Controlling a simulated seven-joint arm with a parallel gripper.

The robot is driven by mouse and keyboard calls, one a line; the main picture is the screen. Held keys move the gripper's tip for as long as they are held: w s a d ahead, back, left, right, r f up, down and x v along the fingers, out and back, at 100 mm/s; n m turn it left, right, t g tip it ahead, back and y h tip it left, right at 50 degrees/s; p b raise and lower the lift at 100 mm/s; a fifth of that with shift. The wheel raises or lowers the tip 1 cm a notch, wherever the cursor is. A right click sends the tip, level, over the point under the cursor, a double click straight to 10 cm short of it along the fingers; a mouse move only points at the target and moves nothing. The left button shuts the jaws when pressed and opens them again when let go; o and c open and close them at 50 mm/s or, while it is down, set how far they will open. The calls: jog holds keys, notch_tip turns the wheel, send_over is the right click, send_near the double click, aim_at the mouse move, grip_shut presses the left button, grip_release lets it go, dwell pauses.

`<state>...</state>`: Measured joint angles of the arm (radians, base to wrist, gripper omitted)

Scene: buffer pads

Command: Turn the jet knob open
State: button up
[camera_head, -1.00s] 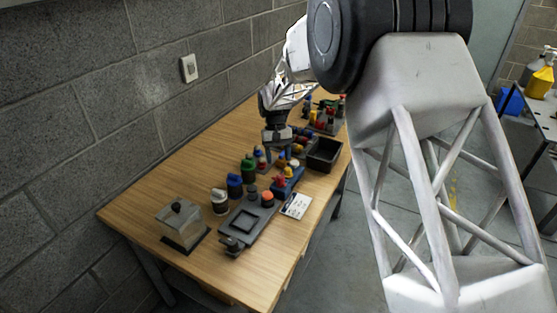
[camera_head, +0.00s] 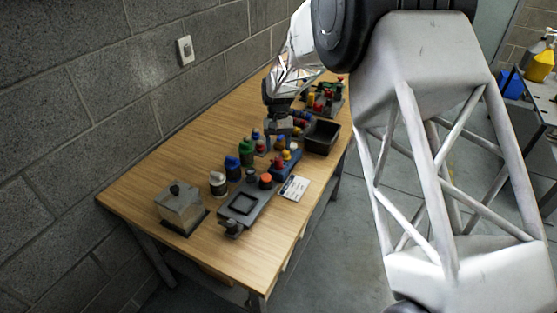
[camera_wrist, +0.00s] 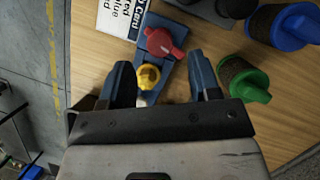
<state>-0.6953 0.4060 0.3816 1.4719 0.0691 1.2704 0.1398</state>
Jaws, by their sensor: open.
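A blue block (camera_head: 291,166) on the table carries a red knob (camera_head: 280,161) and a yellow knob. No label shows which knob is the jet knob. In the wrist view the red knob (camera_wrist: 164,43) has a winged handle and sits beyond the yellow knob (camera_wrist: 148,77). A small pale part of the block shows just below the yellow knob. My gripper (camera_wrist: 162,82) is open and empty, pointing down over the block. The yellow knob shows between its two fingers, nearer the left one; contact and height gap cannot be told. In the head view my gripper (camera_head: 281,127) hides part of the fittings.
Green (camera_wrist: 249,85) and blue (camera_wrist: 297,25) capped bottles stand right of the block in the wrist view.

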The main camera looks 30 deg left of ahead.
aim_at(279, 158)
jog(key=shift+x, duration=2.75)
